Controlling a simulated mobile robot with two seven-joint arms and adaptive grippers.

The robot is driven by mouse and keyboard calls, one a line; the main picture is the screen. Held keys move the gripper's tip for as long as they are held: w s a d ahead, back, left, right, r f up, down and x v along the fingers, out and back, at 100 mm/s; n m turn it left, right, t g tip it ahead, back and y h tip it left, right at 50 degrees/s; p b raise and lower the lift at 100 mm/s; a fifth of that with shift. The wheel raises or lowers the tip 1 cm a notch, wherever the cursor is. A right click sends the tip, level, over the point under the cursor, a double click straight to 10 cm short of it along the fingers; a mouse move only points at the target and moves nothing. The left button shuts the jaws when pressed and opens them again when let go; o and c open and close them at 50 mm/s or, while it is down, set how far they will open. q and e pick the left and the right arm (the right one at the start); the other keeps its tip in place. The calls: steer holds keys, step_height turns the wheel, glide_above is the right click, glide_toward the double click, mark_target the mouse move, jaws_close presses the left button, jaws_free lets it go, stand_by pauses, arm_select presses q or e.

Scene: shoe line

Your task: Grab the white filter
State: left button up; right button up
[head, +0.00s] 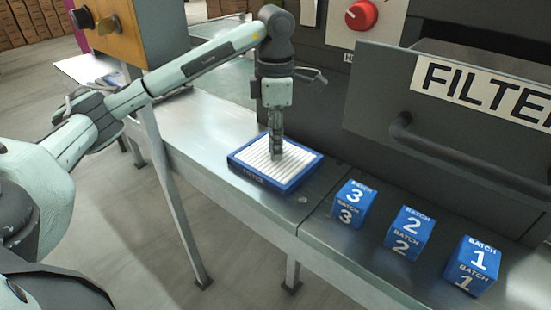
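The white filter (258,152) has a white pleated top in a blue frame marked FILTER. It lies flat on the metal table, left of the numbered cubes. My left gripper (276,152) points straight down over the filter, with its fingertips at or just above the pleats near the middle. The fingers look close together, but I see them edge-on, so their opening and any contact with the filter are unclear. My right gripper does not show.
Blue cubes marked BATCH 3 (347,215), BATCH 2 (403,246) and BATCH 1 (466,279) stand in a row on the metal table (195,130). Behind is a dark machine with a FILTER drawer (380,90), its handle (440,150) and a red knob (361,14).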

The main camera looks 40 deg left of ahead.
arm_select(q)
jaws_close()
steer(key=shift+r, duration=0.15)
